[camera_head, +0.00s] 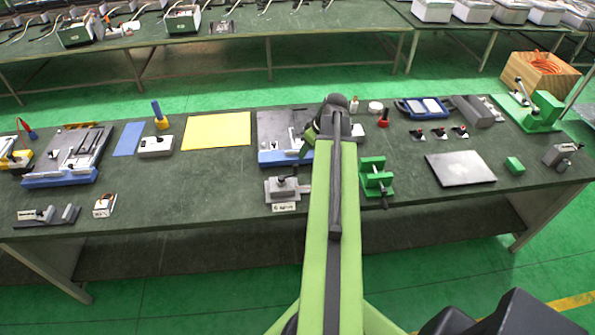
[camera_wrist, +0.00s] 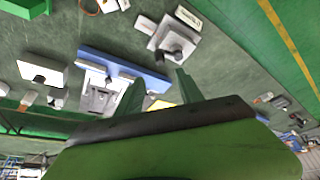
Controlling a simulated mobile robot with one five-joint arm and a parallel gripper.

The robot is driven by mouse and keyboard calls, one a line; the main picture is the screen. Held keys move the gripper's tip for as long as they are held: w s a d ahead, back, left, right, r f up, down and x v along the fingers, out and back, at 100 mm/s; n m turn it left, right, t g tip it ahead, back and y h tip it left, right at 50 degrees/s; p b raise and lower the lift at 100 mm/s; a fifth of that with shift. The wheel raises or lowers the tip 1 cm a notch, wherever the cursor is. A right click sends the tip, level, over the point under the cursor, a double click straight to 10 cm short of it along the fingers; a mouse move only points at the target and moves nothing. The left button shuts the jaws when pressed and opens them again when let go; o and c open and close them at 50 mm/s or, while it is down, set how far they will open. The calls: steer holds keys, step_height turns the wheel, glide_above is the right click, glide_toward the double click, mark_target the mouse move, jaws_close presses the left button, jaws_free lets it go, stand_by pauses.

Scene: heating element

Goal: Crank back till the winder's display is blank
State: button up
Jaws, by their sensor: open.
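A small green device (camera_head: 376,178) with a dark crank-like handle stands just right of my arm in the head view; it may be the winder, but I cannot tell for sure. No display can be read on it. A grey device with a knob (camera_head: 285,188) and a white label stands left of my arm. What looks like this grey device (camera_wrist: 170,42) also shows in the wrist view, beyond my fingertips. My gripper (camera_wrist: 158,80) is open, its two green fingers apart with nothing held between them. In the head view my arm largely hides it.
A blue-edged fixture (camera_head: 280,157) lies partly behind my arm. A yellow sheet (camera_head: 217,131) lies left of centre. The front edge between the left and middle devices is clear.

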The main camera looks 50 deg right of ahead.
mark_target(297, 166)
steer(key=b+x, duration=1.2)
steer(key=x, duration=0.2)
steer(key=shift+d+f, duration=0.1)
steer(key=shift+f, duration=0.15)
steer(key=shift+r, duration=0.1)
jaws_close()
stand_by(0.4)
